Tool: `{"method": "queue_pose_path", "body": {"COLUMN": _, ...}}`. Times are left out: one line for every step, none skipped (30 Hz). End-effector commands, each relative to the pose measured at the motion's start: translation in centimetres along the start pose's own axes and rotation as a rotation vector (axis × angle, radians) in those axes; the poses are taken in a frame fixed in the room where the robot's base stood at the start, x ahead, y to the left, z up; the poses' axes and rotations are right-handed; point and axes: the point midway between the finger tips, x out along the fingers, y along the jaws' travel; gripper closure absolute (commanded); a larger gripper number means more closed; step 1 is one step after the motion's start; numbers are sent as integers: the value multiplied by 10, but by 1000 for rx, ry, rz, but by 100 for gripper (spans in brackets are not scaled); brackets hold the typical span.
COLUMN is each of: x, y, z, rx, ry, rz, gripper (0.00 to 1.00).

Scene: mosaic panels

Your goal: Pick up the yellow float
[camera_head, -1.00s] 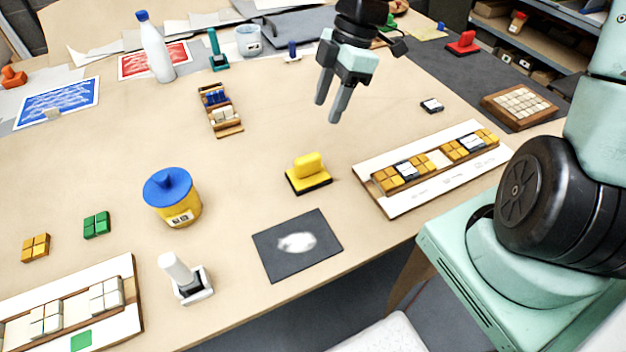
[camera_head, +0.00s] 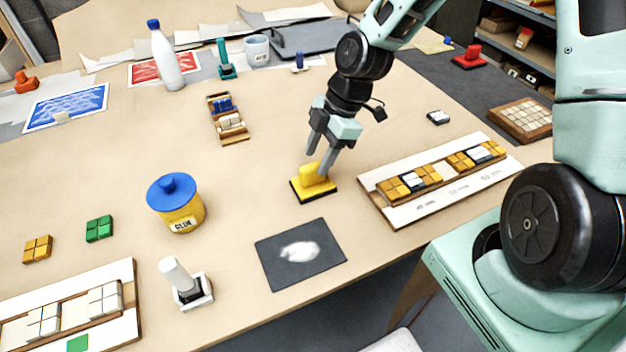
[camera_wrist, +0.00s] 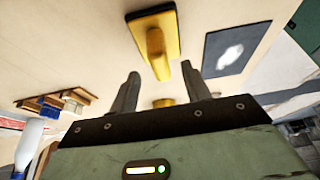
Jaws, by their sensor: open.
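The yellow float (camera_head: 314,182) stands on the table with its handle up and a dark layer under its yellow base. My gripper (camera_head: 318,163) is open and points down at the float, its fingertips at about the handle in the head view. In the wrist view the float (camera_wrist: 155,45) lies beyond the two spread fingertips (camera_wrist: 160,80), roughly centred between them. Nothing is held. Whether a finger touches the handle cannot be told.
A dark mat with a white smear (camera_head: 300,252) lies in front of the float. A mosaic panel (camera_head: 405,217) is to the right, and a blue-lidded glue pot (camera_head: 176,202) to the left. A white-handled tool (camera_head: 186,283) stands near the front edge. Bare table surrounds the float.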

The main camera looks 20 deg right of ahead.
Motion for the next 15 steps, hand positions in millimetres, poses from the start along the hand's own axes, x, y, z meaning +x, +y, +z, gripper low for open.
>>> {"method": "queue_pose_path", "body": {"x": 2, "y": 0, "z": 0, "rx": 0, "ry": 0, "rz": -2, "gripper": 53}}
{"method": "queue_pose_path", "body": {"x": 4, "y": 0, "z": 0, "rx": 0, "ry": 0, "rz": -2, "gripper": 53}}
{"method": "queue_pose_path", "body": {"x": 6, "y": -1, "z": 0, "rx": 0, "ry": 0, "rz": -3, "gripper": 53}}
{"method": "queue_pose_path", "body": {"x": 9, "y": -1, "z": -1, "rx": -1, "ry": 1, "rz": -3, "gripper": 53}}
{"method": "queue_pose_path", "body": {"x": 13, "y": -1, "z": -2, "rx": -1, "ry": 0, "rz": -4, "gripper": 53}}
{"method": "queue_pose_path", "body": {"x": 19, "y": -2, "z": -2, "rx": -1, "ry": 0, "rz": -6, "gripper": 53}}
{"method": "queue_pose_path", "body": {"x": 23, "y": -2, "z": -2, "rx": -1, "ry": 1, "rz": -5, "gripper": 53}}
{"method": "queue_pose_path", "body": {"x": 27, "y": -2, "z": -2, "rx": 0, "ry": 0, "rz": -6, "gripper": 53}}
{"method": "queue_pose_path", "body": {"x": 33, "y": -2, "z": -2, "rx": -1, "ry": 0, "rz": -5, "gripper": 53}}
{"method": "queue_pose_path", "body": {"x": 38, "y": -2, "z": -2, "rx": -1, "ry": 0, "rz": -5, "gripper": 53}}
{"method": "queue_pose_path", "body": {"x": 42, "y": -1, "z": -2, "rx": -1, "ry": 1, "rz": -4, "gripper": 53}}
{"method": "queue_pose_path", "body": {"x": 46, "y": -1, "z": -2, "rx": 0, "ry": 1, "rz": -3, "gripper": 53}}
{"method": "queue_pose_path", "body": {"x": 48, "y": -1, "z": -2, "rx": 0, "ry": 1, "rz": -3, "gripper": 53}}
{"method": "queue_pose_path", "body": {"x": 50, "y": -1, "z": -2, "rx": 0, "ry": 0, "rz": -2, "gripper": 53}}
{"method": "queue_pose_path", "body": {"x": 52, "y": -1, "z": -1, "rx": 1, "ry": 0, "rz": -1, "gripper": 53}}
